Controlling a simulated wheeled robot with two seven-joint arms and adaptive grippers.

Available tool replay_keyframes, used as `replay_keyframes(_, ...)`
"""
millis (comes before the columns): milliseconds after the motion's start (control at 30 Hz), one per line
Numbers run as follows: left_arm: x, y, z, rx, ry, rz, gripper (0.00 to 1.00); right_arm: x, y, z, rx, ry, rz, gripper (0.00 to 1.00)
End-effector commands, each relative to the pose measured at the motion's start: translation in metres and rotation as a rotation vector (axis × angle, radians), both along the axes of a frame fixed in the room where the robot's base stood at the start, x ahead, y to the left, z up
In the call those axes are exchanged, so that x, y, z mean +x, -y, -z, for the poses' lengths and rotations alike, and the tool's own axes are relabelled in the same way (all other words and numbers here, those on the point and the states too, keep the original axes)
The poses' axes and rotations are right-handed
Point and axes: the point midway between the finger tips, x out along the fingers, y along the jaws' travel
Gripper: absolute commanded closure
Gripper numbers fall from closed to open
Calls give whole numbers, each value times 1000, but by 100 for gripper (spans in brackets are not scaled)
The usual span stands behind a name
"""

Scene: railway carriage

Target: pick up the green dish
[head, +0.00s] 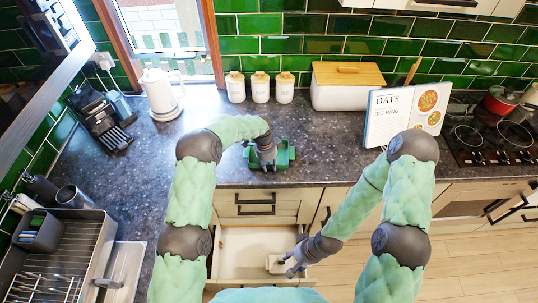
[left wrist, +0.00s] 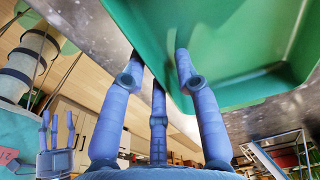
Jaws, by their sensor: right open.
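The green dish (head: 284,156) sits on the dark counter near its front edge. My left gripper (head: 268,163) is over it from above, fingers down at the dish. In the left wrist view the green dish (left wrist: 250,50) fills the upper right. One finger of my left gripper (left wrist: 158,65) overlaps the dish, and the others show beside its rim. Whether they press on the wall cannot be told. My right gripper (head: 293,266) is open, low at the open drawer, beside a small pale object (head: 275,264).
The open drawer (head: 240,240) juts out below the counter. A cookbook (head: 405,115) and white bread box (head: 345,90) stand to the right. Three white canisters (head: 260,88) and a kettle (head: 161,95) are behind. A sink rack (head: 70,265) is at lower left.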

Motion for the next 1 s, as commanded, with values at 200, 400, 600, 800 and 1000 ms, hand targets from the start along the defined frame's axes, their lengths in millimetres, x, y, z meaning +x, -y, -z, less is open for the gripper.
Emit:
replay_keyframes(200,1,1,4,-1,3,0,69,0,0,0,0,0,0,52)
replay_keyframes(400,1,1,4,-1,2,0,97,0,0,0,0,0,0,52)
replay_keyframes(600,0,1,4,-1,2,0,100,0,0,0,0,0,0,52)
replay_keyframes(800,1,1,4,-1,3,0,100,0,0,0,0,0,0,52)
replay_keyframes(1000,1,1,-1,-1,3,0,100,0,0,1,0,0,0,52)
